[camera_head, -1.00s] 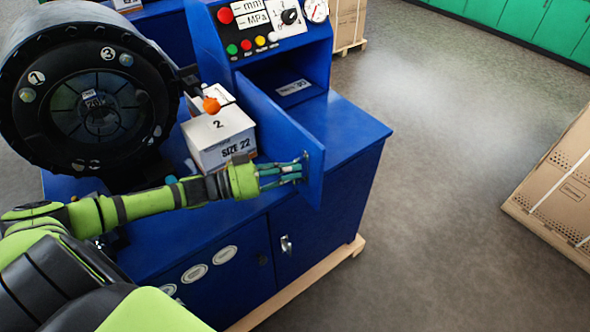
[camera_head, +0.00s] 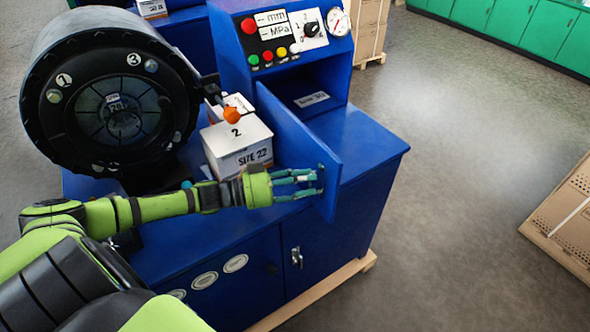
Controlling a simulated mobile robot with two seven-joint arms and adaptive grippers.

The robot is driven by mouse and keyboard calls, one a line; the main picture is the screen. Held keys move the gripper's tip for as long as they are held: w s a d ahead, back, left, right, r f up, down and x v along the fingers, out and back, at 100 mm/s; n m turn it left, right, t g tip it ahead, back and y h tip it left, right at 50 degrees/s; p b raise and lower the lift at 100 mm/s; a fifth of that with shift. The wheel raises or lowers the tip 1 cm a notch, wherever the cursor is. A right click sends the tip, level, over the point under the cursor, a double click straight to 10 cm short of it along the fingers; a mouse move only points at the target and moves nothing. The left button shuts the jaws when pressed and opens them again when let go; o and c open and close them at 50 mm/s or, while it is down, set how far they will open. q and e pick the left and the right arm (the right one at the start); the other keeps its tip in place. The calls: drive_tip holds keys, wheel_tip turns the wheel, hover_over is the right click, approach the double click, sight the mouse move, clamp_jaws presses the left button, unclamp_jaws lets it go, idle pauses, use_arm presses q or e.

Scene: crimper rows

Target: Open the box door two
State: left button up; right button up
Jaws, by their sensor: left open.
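The blue box door (camera_head: 300,140) stands swung out from the blue machine cabinet, and the compartment (camera_head: 325,100) behind it is open to view. My left gripper (camera_head: 318,182) is at the door's free edge, with its teal fingers around or beside the small handle there. The jaws are open; whether the fingers touch the handle I cannot tell. A white box marked "2" and "SIZE 22" (camera_head: 238,148) sits on the cabinet top, left of the door. My right gripper is not in view.
A large black round crimper head (camera_head: 110,95) stands left of the box. A control panel with buttons and a gauge (camera_head: 295,30) is above the compartment. A lower cabinet door with a metal latch (camera_head: 296,257) is below. Cardboard crates (camera_head: 570,215) stand right; the grey floor between is clear.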

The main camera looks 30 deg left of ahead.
use_arm(q)
drive_tip(key=v, duration=1.2)
idle(0.5)
